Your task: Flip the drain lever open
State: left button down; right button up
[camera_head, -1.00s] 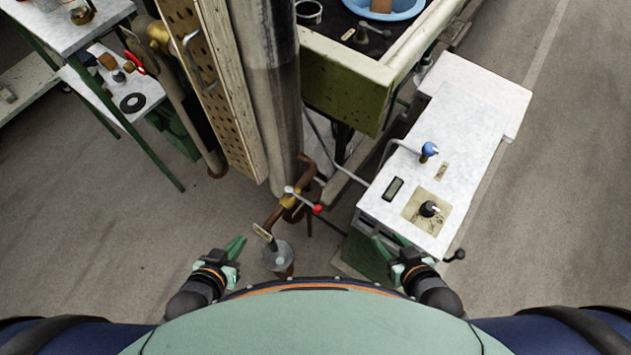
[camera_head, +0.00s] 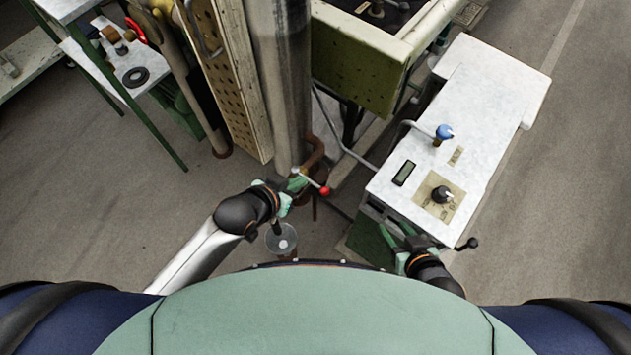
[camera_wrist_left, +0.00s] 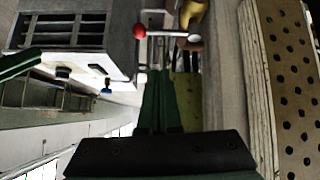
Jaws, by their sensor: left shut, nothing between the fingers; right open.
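The drain lever is a thin metal bar ending in a red knob (camera_head: 325,190), beside the large vertical column low in the head view. In the left wrist view the red knob (camera_wrist_left: 139,31) and its bar lie just beyond my fingertips. A brass-coloured fitting (camera_wrist_left: 192,12) shows behind the bar. My left gripper (camera_head: 295,184) is shut and empty, close to the lever's pivot end and covering part of the pipe. Its closed fingers also show in the left wrist view (camera_wrist_left: 160,80); contact with the lever cannot be told. My right gripper (camera_head: 395,236) is open beside the white-topped cabinet.
The white-topped cabinet (camera_head: 480,115), with a dial and a blue-knobbed tap, stands to the right. A perforated panel (camera_head: 235,85) and the column (camera_head: 280,80) rise behind the lever.

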aim_at(315, 183)
pick_arm(q)
jog(key=shift+w+d+f+m+g+b, duration=0.15)
jog(key=shift+w+d+m+g+b, duration=0.35)
jog(key=shift+w+d+m, duration=0.6)
pick_arm(e)
jog(key=shift+a+f, duration=0.15)
jog(key=shift+f, duration=0.7)
pick_arm(q)
jog(key=shift+a, duration=0.1)
pick_arm(e)
jog(key=shift+w+r, duration=0.1)
pick_arm(q)
jog(key=shift+w, duration=0.1)
jog(key=f, duration=0.2)
jog(key=w+d+f+b, duration=0.1)
jog(key=f, duration=0.2)
jog(key=w+f+b, duration=0.1)
jog(key=f, duration=0.2)
jog(key=shift+w+d, duration=0.15)
jog(key=shift+d, duration=0.25)
pick_arm(e)
jog(key=shift+w+a+f, duration=0.25)
jog(key=shift+a+f, duration=0.3)
jog(key=shift+f, duration=0.2)
